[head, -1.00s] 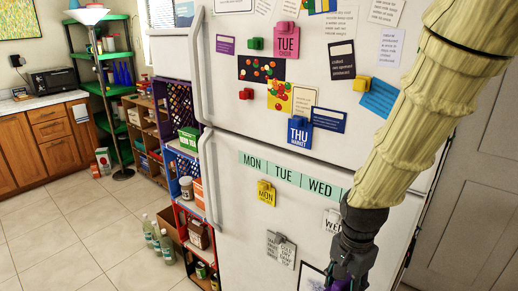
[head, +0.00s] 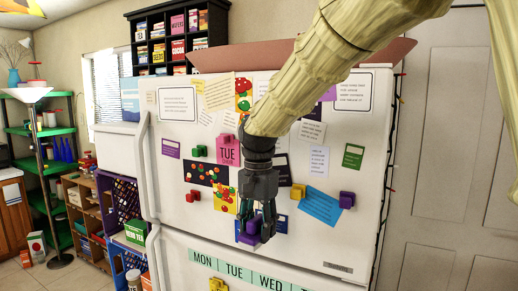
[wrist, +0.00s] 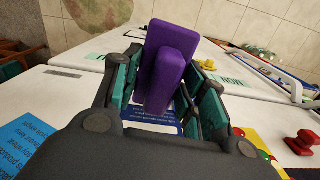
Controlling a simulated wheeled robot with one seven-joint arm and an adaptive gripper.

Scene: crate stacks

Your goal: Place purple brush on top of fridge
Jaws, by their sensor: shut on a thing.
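My gripper (head: 259,224) hangs fingers-down in front of the fridge's upper door in the head view. It is shut on the purple brush (head: 250,236), a small block-like thing partly hidden by the fingers. In the wrist view the purple brush (wrist: 167,68) stands between the green-padded fingers of my gripper (wrist: 165,85). The white fridge (head: 335,240) fills the middle of the head view, and its top edge is well above the brush. The fridge's top surface is mostly hidden from this angle.
A long open cardboard box (head: 240,58) shows at the fridge's top, partly behind my arm. A black shelf (head: 145,32) with packets hangs on the wall behind. Magnets and papers cover the doors. A green shelf unit (head: 50,135) stands left, a grey door (head: 445,180) right.

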